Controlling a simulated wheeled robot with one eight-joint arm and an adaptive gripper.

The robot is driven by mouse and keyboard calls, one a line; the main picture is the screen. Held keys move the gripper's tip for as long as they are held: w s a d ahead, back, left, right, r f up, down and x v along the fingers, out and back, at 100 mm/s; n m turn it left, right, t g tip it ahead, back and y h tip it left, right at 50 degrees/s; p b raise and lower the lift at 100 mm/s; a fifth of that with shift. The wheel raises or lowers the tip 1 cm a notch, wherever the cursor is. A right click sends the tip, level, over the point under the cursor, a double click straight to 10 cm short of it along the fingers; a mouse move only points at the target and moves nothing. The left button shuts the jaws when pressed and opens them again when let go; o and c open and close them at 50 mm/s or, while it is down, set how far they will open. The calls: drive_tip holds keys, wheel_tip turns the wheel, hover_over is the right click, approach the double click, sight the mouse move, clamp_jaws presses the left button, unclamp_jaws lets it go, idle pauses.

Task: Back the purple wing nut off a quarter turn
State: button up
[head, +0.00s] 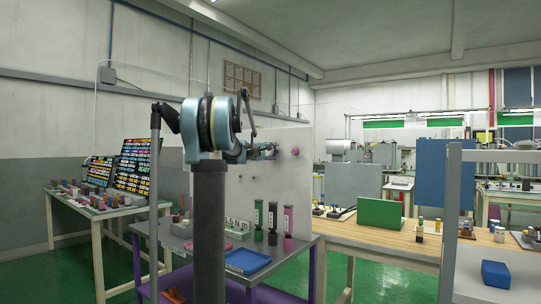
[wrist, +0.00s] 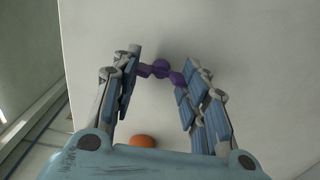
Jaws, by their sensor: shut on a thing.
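The purple wing nut (wrist: 161,69) stands out from a pale upright panel (wrist: 250,60) in the wrist view. Its wings lie roughly across between my two fingers, tilted down to the right. My gripper (wrist: 157,71) is shut on the wing nut, with one finger at each side. In the head view my gripper (head: 270,151) reaches to the right in front of the same pale panel (head: 293,185). The wing nut is too small to make out there.
An orange round knob (wrist: 142,141) is on the panel close to my gripper. Below the panel, a bench holds a blue tray (head: 247,261), a "1.5 N m" sign (head: 240,224) and upright green (head: 259,218), dark (head: 273,222) and pink (head: 288,224) columns.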

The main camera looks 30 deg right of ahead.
drive_tip(key=shift+o, duration=0.2)
drive_tip(key=shift+a+f, duration=0.1)
drive_tip(key=shift+f, duration=0.1)
drive_tip(key=o, duration=1.1)
drive_tip(key=shift+f, duration=0.1)
drive_tip(key=v, duration=1.1)
drive_tip(key=shift+s+a, duration=0.1)
drive_tip(key=shift+a, duration=0.3)
drive_tip(key=s+a+f+m+g+y, duration=0.1)
drive_tip(key=s+a+f+y, duration=0.4)
drive_tip(key=s+a+f, duration=0.7)
drive_tip(key=s+a+f+m+g+y, duration=0.1)
drive_tip(key=s+a+f+y, duration=0.5)
drive_tip(key=s+a+f, duration=0.7)
drive_tip(key=s+a+f+m+g+y, duration=0.2)
drive_tip(key=s+a+f+y, duration=0.3)
drive_tip(key=s+a+f, duration=0.7)
drive_tip(key=shift+s+a+f+g+y, duration=0.1)
drive_tip(key=shift+a+f, duration=0.55)
drive_tip(key=shift+f, duration=1.05)
drive_tip(key=shift+s+a+f+g+y, duration=0.15)
drive_tip(key=shift+a+f, duration=0.5)
drive_tip(key=shift+f, duration=1.05)
drive_tip(key=shift+s+a+f+g+y, duration=0.1)
drive_tip(key=shift+a+f, duration=0.55)
drive_tip(key=shift+f, duration=1.1)
